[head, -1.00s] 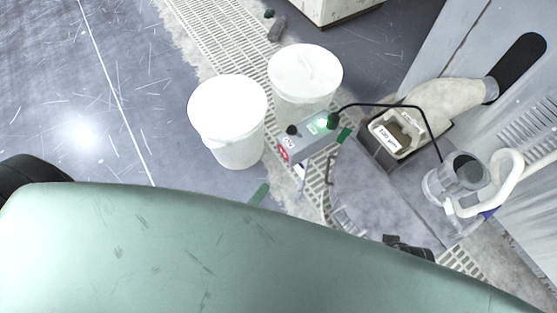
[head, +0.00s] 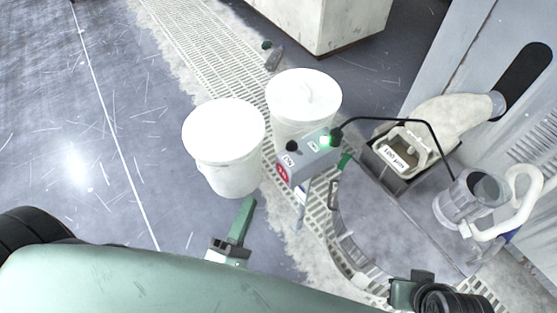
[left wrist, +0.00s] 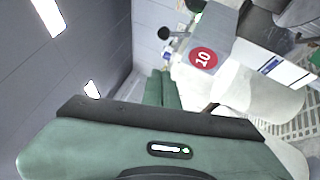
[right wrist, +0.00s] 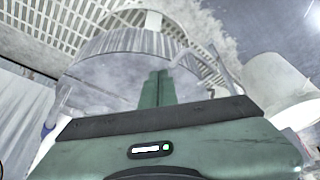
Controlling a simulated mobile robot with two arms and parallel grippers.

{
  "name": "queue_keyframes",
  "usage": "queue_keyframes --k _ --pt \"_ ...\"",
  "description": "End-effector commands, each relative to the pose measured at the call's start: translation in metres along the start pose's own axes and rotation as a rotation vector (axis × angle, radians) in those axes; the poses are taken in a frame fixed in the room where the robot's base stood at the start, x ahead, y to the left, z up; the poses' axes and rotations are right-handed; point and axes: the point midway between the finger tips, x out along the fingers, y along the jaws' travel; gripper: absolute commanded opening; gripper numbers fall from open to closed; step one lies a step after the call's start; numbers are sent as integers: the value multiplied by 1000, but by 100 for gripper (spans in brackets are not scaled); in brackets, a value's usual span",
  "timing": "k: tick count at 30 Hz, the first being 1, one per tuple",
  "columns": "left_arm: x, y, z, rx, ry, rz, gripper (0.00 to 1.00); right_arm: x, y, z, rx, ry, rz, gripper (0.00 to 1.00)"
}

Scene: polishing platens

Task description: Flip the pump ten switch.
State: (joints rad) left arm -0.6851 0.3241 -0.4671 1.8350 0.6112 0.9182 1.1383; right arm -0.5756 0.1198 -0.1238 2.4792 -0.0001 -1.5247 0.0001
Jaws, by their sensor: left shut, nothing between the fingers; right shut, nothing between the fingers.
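The grey pump box (head: 312,165) with a red round label stands right of the front white bucket in the head view. In the left wrist view the red label (left wrist: 203,58) reads 10 on the box (left wrist: 222,22). A dark ball-tipped switch lever (left wrist: 164,33) sticks out from the box there; its dark knob (head: 291,146) also shows in the head view. A green light (head: 326,140) glows on the box. My left gripper (head: 248,204) is shut and empty, left of and apart from the box. My right gripper (right wrist: 157,88) is shut and empty, facing a round metal rim.
Two white lidded buckets (head: 226,150) (head: 304,97) stand left of and behind the box. A labelled container (head: 395,152), a grey jug with a white hose (head: 470,200) and a black cable are on the right. A floor grating (head: 200,45) runs past. Open floor lies left.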

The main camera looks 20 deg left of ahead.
Motion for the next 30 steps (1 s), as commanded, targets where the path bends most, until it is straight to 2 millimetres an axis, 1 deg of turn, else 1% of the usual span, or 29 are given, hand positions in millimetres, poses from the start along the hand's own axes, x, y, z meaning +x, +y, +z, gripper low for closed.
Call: queue_keyframes --k 5,12,15,18,21,25,30 --pt "28 1 0 1 1 7 0 1 0 -3 0 12 0 0" --pt "80 1 0 1 1 6 0 2 -1 -9 -1 43 -1 0" --pt "100 1 0 -1 1 5 0 3 -1 -13 -2 58 -1 0" --pt "110 0 14 -3 2 2 0 4 -2 -17 -2 78 -3 0" --pt "117 0 22 -2 1 2 0 4 -2 -22 -3 98 -3 0" --pt "122 0 27 0 0 1 0 3 -2 -28 -4 114 -3 0" --pt "124 0 29 1 -1 0 0 3 -2 -30 -5 120 -3 0"
